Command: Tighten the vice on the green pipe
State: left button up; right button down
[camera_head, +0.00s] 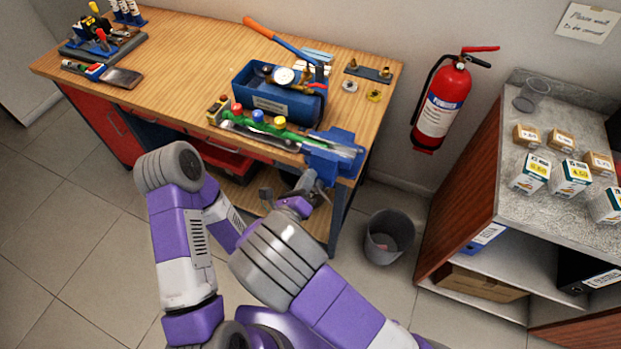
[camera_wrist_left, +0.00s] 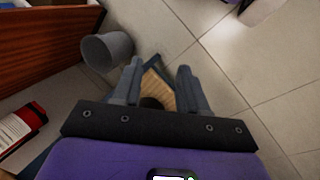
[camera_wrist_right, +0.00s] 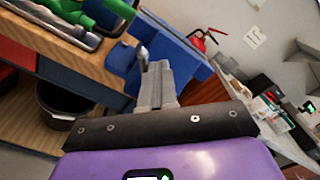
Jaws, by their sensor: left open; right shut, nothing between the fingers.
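The green pipe (camera_head: 283,132), with coloured knobs along it, lies at the bench's front edge; its right end reaches the blue vice (camera_head: 335,146). I cannot tell how tightly the jaws hold it. In the right wrist view the pipe (camera_wrist_right: 98,12) is at the upper left and the vice (camera_wrist_right: 172,48) is straight ahead, with a metal handle bar (camera_wrist_right: 143,60) in front. My right gripper (camera_head: 311,181) is shut and empty, just below the vice; its fingers (camera_wrist_right: 158,80) appear beside the bar, contact unclear. My left gripper (camera_wrist_left: 160,72) is open and empty; the head view hides it.
A grey bin (camera_head: 388,236) stands on the floor right of the bench. A fire extinguisher (camera_head: 443,105) hangs on the wall. A shelf unit (camera_head: 470,200) stands at right.

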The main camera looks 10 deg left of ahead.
jog(key=shift+w+a+f, duration=0.1)
jog(key=shift+a, duration=0.35)
